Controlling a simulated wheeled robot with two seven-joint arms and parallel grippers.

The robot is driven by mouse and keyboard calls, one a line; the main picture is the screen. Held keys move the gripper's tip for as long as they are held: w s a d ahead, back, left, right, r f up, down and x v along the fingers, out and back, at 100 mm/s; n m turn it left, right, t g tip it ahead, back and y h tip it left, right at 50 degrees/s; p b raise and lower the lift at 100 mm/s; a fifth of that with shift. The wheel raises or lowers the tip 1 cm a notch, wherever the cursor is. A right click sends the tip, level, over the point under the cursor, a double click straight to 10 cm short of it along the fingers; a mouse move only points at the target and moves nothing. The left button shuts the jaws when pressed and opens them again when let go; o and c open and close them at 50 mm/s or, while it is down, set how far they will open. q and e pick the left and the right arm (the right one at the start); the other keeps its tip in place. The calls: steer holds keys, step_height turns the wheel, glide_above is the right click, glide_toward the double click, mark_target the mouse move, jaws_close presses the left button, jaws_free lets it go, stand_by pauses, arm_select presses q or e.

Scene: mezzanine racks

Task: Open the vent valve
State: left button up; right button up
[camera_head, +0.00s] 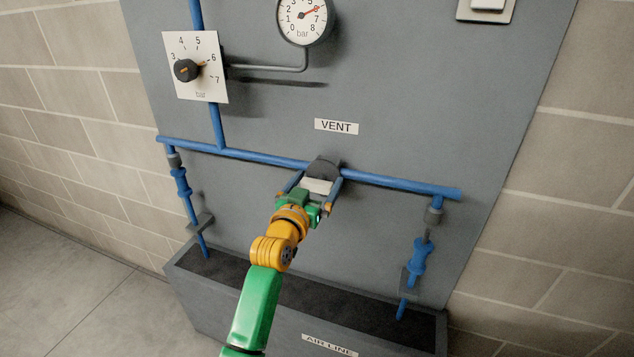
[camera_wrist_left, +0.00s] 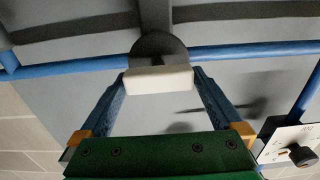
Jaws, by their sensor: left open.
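The vent valve has a round dark grey body (camera_head: 323,167) on the blue pipe, below the VENT label (camera_head: 336,126). Its pale handle (camera_head: 317,186) lies across the front of the body. The wrist view shows the handle (camera_wrist_left: 158,80) lying crosswise, with the round body (camera_wrist_left: 157,47) behind it. My left gripper (camera_head: 318,181) is open at the valve. In the wrist view its blue fingertips (camera_wrist_left: 160,76) are one at each end of the handle. I cannot tell whether they touch it. My right gripper is not in view.
A dial plate with a black knob (camera_head: 186,70) is at upper left, and a pressure gauge (camera_head: 304,16) at top. Blue hanging fittings (camera_head: 181,182) (camera_head: 419,255) flank my left arm. A dark trough (camera_head: 190,285) labelled AIR LINE stands below the grey panel (camera_head: 430,90).

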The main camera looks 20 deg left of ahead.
arm_select(q)
steer(key=c, duration=1.1)
steer(key=shift+o, duration=0.2)
steer(key=shift+r, duration=0.1)
steer(key=n+p, duration=0.2)
steer(key=n, duration=0.1)
steer(key=shift+a+n, duration=0.1)
steer(key=shift+n, duration=0.2)
steer(key=n+p, duration=0.1)
steer(key=n, duration=0.1)
steer(key=n+p, duration=0.1)
steer(key=n, duration=0.1)
steer(key=shift+a+n, duration=0.2)
steer(key=shift+n, duration=0.1)
steer(key=n, duration=0.1)
steer(key=n+p, duration=0.1)
steer(key=n, duration=0.3)
steer(key=shift+a+f, duration=0.1)
steer(key=shift+f, duration=0.2)
steer(key=shift+f+n+p, duration=0.2)
steer(key=shift+n+p, duration=0.25)
steer(key=shift+n, duration=1.85)
